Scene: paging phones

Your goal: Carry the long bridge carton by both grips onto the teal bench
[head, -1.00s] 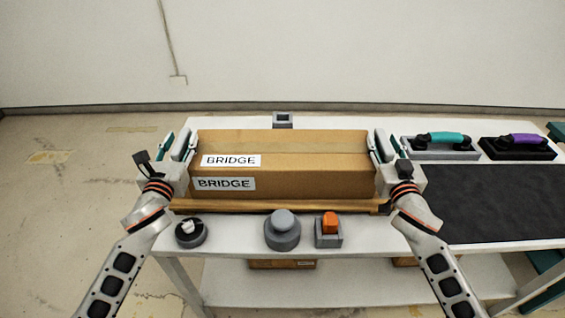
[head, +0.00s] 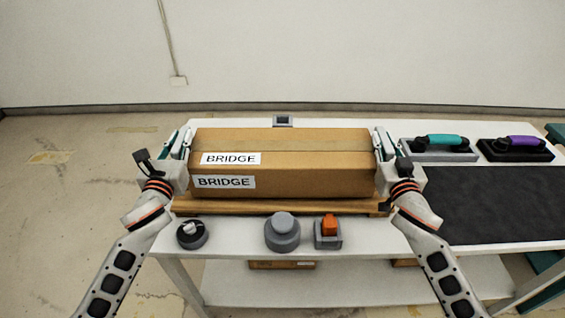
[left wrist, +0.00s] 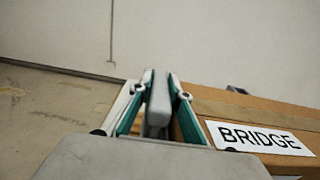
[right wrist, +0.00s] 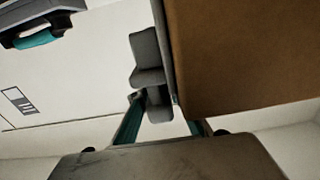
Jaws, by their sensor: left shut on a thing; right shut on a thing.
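The long brown bridge carton (head: 290,182), with two BRIDGE labels, lies level above a wooden board (head: 280,207) on the white table; I cannot tell whether it touches the board. My left gripper (head: 184,143) is shut on the grey grip at the carton's left end; this grip (left wrist: 158,105) stands between the fingers in the left wrist view. My right gripper (head: 384,143) is shut on the right-end grip, whose grey block (right wrist: 150,75) shows in the right wrist view. Teal parts (head: 547,287) at the right edge may belong to the teal bench, mostly out of view.
A round knob (head: 192,235), a grey round button (head: 282,232) and an orange switch (head: 329,228) sit along the table's front. Right of the carton are a teal-handled block (head: 440,145), a purple-handled block (head: 516,148) and a black mat (head: 495,203). A lower shelf (head: 345,285) holds cartons.

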